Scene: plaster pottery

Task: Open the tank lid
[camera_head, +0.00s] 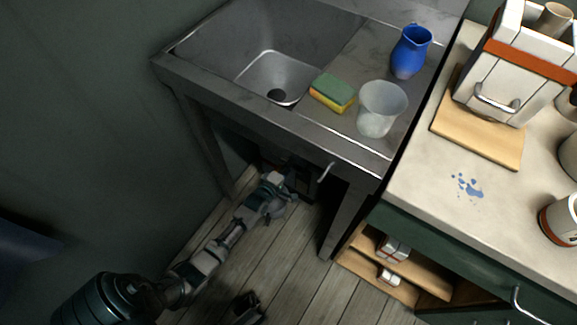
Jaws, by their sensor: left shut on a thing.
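A dark tank (301,176) stands in the shadow under the sink, with a pale curved handle (326,172) at its right side. The lid cannot be made out clearly from the tank body. My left arm reaches in from the lower left over the floor. My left gripper (287,189) is at the tank's front, under the sink's edge, and is shut on what looks like part of the tank lid; the fingers and grasped part are small and dark. A dark piece at the bottom edge may be my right gripper (248,307); its jaws cannot be read.
The grey sink (275,78) has a front leg (345,215) right of the tank. A sponge (333,91), translucent cup (381,108) and blue jug (410,52) stand on it. A counter (430,190) with open shelves (385,268) is at right. Plank floor (290,260) is clear between.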

